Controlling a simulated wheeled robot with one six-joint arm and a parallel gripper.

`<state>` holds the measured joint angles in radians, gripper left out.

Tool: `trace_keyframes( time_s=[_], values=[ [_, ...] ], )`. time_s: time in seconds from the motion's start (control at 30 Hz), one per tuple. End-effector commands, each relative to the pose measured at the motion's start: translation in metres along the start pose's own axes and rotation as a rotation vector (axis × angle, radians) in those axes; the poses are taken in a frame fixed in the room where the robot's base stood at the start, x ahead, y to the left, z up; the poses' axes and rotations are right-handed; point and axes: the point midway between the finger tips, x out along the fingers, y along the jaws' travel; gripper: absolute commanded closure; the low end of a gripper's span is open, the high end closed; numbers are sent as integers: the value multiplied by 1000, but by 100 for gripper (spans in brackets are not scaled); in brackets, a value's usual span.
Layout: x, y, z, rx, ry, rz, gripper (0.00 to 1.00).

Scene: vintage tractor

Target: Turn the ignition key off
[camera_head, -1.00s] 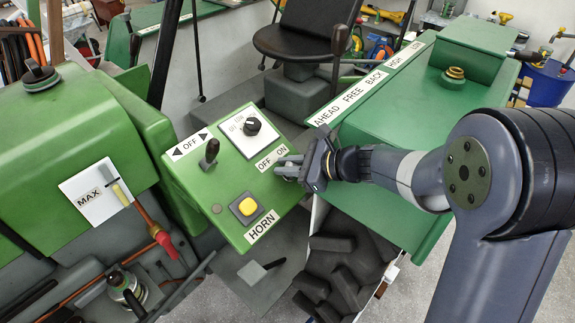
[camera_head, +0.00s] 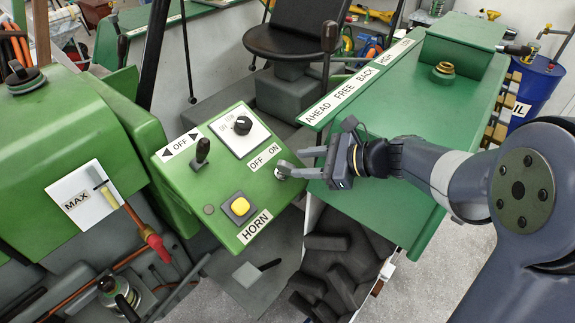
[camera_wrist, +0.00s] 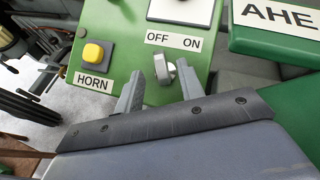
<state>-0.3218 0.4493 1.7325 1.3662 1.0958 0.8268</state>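The ignition key (camera_wrist: 161,70) is a small grey tab on a round silver lock below the OFF ON label (camera_wrist: 173,40) in the wrist view. I cannot tell exactly which word it points to. In the head view the lock shows only in part (camera_head: 281,173), beside the fingertips at the right edge of the green control panel (camera_head: 200,185). My gripper (camera_wrist: 160,72) is open, with one finger on each side of the key and gaps visible. In the head view my gripper (camera_head: 290,161) reaches in from the right.
On the panel are a yellow horn button (camera_head: 240,206), a black knob (camera_head: 242,125) and a black toggle lever (camera_head: 202,151). A green fender (camera_head: 400,110) lies under my arm. A tyre (camera_head: 340,265) is below the panel's right side.

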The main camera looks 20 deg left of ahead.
Motion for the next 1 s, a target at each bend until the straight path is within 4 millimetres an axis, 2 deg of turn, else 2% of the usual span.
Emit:
trace_keyframes(
  time_s=[0.1,0.23,0.6,0.77,0.87,1.0],
  values=[
    [-20,0,-1,-1,1,-4,63],
    [-33,0,-1,0,1,-1,63],
    [-38,0,0,0,0,1,63],
    [-32,0,0,1,0,3,63],
    [-21,1,0,1,0,5,63],
    [4,1,1,2,0,7,63]
  ],
)
